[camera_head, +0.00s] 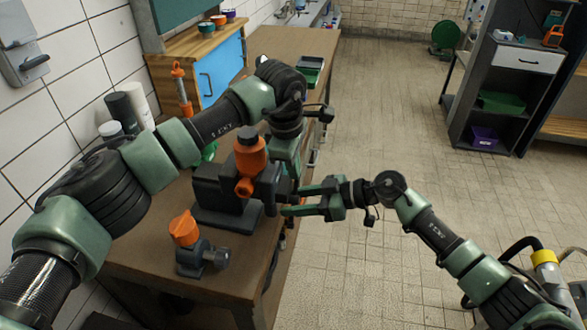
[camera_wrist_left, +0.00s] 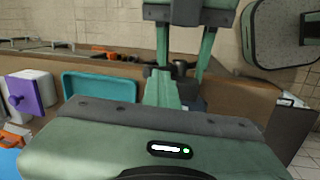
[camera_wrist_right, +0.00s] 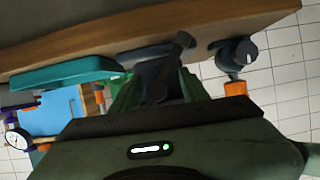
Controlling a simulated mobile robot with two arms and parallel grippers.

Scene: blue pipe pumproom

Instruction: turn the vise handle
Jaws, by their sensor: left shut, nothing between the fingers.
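The dark grey vise (camera_head: 222,190) stands on the wooden bench, partly hidden behind an orange dark-topped object (camera_head: 250,158). Its dark handle (camera_wrist_right: 183,46) shows between my right gripper's fingers in the right wrist view; contact is unclear. My right gripper (camera_head: 290,200) points left at the vise's right side with its two fingers apart. My left gripper (camera_wrist_left: 165,88) is shut and empty, above and beside the vise's right end. Its fingertips are hard to see in the head view. A dark part of the handle (camera_wrist_left: 178,68) shows just beyond them.
A small grey device with an orange top (camera_head: 184,230) stands on the bench (camera_head: 140,262) near its front. Dark and white cylinders (camera_head: 137,103) stand by the wall. A shelf unit (camera_head: 505,85) is at the right back. The tiled floor (camera_head: 385,110) between is clear.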

